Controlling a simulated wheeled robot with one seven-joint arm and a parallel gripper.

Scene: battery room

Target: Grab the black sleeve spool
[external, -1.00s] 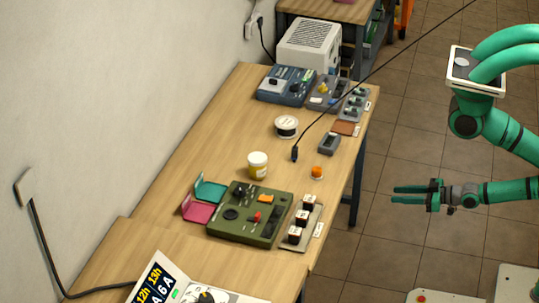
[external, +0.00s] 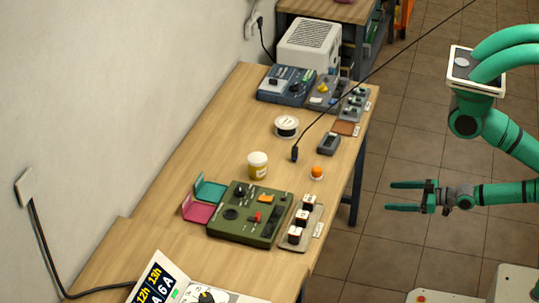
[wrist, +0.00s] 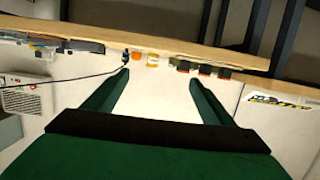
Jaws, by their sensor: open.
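The black sleeve spool (external: 286,127), a short round reel with a white top and a black band, stands on the wooden table (external: 225,130) in the external view, toward the wall side behind the yellow-labelled jar. I cannot make it out in the wrist view. My gripper (external: 400,197) is open and empty, off the table's right side over the floor, well apart from the spool. Its two spread green fingers also show in the wrist view, pointing toward the table edge.
A yellow-labelled jar (external: 258,165), an orange-topped item (external: 317,172) and a small grey box (external: 329,144) stand near the spool. A black cable (external: 330,119) hangs across, its end (external: 295,153) near them. A green panel (external: 250,212) lies in front, blue-grey devices (external: 286,86) behind.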

